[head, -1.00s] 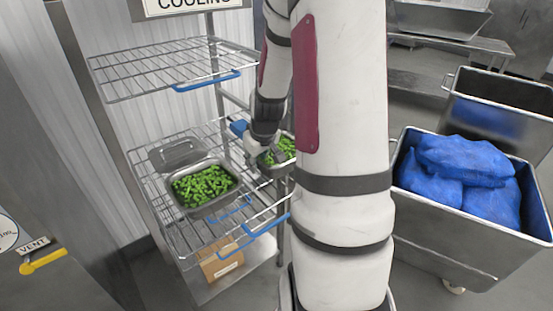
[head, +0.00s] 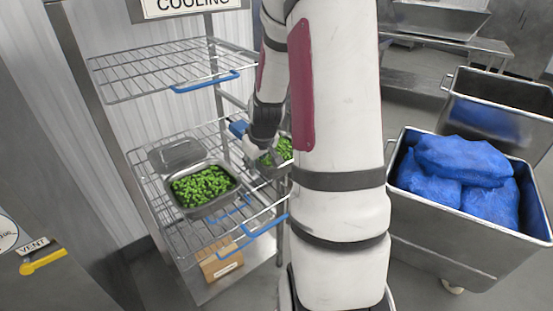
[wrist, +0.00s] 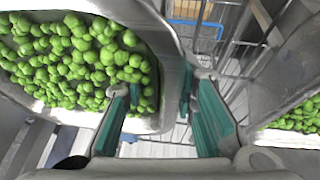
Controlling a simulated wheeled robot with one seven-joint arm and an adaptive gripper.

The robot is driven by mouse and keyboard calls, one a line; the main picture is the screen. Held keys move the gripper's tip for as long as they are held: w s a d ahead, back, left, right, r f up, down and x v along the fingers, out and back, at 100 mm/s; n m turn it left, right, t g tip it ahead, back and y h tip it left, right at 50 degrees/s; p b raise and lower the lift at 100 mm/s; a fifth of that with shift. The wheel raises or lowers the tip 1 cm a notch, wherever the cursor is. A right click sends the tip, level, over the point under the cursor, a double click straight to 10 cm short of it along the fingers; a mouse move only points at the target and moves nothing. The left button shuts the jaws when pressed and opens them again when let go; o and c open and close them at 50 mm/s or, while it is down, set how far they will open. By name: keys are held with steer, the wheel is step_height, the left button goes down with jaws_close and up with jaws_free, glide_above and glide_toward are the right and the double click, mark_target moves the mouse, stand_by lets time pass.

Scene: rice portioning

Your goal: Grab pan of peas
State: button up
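One metal pan of green peas (head: 237,196) sits on the middle wire shelf, in the left part of the rack. A second pan of peas (head: 281,150) is at the right side of the same shelf, partly hidden by my arm. My gripper (head: 262,152) is at the second pan's near left edge. In the wrist view, a pan of peas (wrist: 80,62) fills the upper left. My gripper (wrist: 160,98) is open, with its green-padded fingers on either side of that pan's rim and a gap between them. Another pan of peas (wrist: 297,116) shows at the right edge.
An empty-looking metal pan or lid (head: 175,153) lies behind the left pan. The wire rack has an upper shelf (head: 165,72) above and a cardboard box (head: 218,262) below. A steel cart (head: 450,240) with blue bags (head: 462,165) stands to the right.

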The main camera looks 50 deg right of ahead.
jaws_close()
steer(key=shift+w+r, duration=0.1)
steer(key=shift+r, duration=0.1)
